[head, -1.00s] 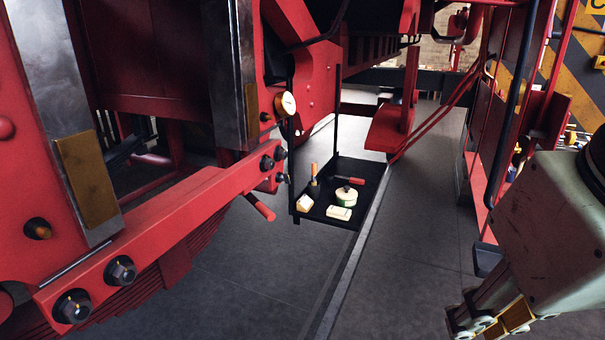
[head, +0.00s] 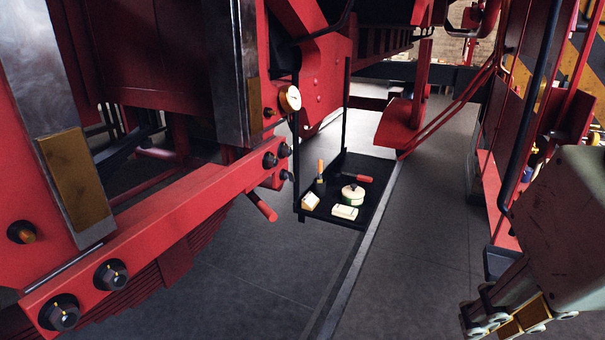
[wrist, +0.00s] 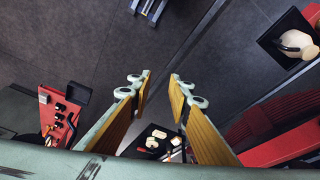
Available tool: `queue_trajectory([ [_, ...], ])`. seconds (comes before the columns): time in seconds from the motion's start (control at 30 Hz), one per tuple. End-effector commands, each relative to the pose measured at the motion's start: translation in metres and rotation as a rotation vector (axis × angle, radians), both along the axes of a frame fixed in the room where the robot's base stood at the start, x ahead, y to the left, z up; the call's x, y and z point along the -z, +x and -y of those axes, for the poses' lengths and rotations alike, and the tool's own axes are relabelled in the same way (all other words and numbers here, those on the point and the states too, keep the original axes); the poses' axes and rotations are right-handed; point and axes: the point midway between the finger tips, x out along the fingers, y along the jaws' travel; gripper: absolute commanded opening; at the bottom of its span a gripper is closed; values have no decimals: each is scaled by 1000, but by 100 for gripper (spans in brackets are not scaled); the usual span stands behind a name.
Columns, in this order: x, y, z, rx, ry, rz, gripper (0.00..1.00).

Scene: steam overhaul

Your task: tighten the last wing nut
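No wing nut can be made out for certain in either view. In the head view, dark round-capped nuts (head: 110,274) sit on the near end of a red beam (head: 175,215), and a smaller pair (head: 270,160) sits at its far end. My gripper (wrist: 160,82) is open in the wrist view, with nothing between its wood-coloured finger pads. In the head view my gripper (head: 505,318) hangs at the lower right, well apart from the beam. In the wrist view a red part with dark knobs (wrist: 60,116) lies left of the fingers.
Red framework (head: 505,140) stands at the right. The grey floor (head: 425,240) between is clear, crossed by a rail strip.

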Motion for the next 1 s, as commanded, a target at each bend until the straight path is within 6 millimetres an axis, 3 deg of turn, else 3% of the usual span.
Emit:
queue_trajectory([
  [0.37,2,15,-18,36,74,-69,18],
  [1.0,5,74,-83,165,334,-288,18],
])
